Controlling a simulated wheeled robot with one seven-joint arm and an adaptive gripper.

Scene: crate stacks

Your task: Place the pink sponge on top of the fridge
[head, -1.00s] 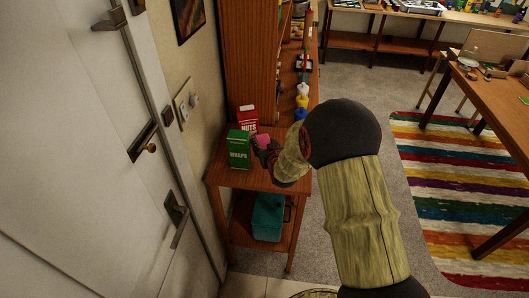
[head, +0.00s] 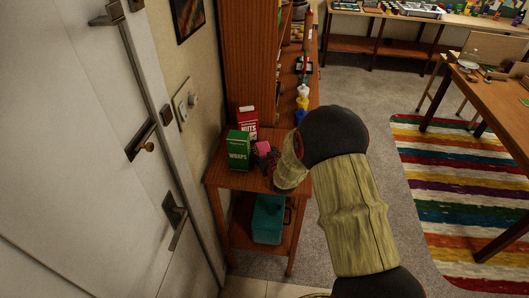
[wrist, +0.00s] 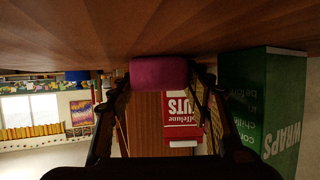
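The pink sponge (head: 263,147) is at the small wooden shelf table, just right of the green WRAPS box. In the wrist view, which is upside down, the sponge (wrist: 158,73) sits between my two fingertips, with one at each side. My gripper (head: 268,160) appears shut on it, close to the tabletop (wrist: 240,25). I cannot tell whether the sponge touches the wood. My wrist partly hides the gripper in the head view. I cannot make out a fridge in either view.
The green WRAPS box (head: 239,150) and red NUTS box (head: 247,121) stand close beside the gripper. A teal container (head: 268,218) is on the lower shelf. A white door (head: 75,150) is at left. Bottles (head: 302,103) stand behind my arm. Carpet and a striped rug (head: 450,190) lie right.

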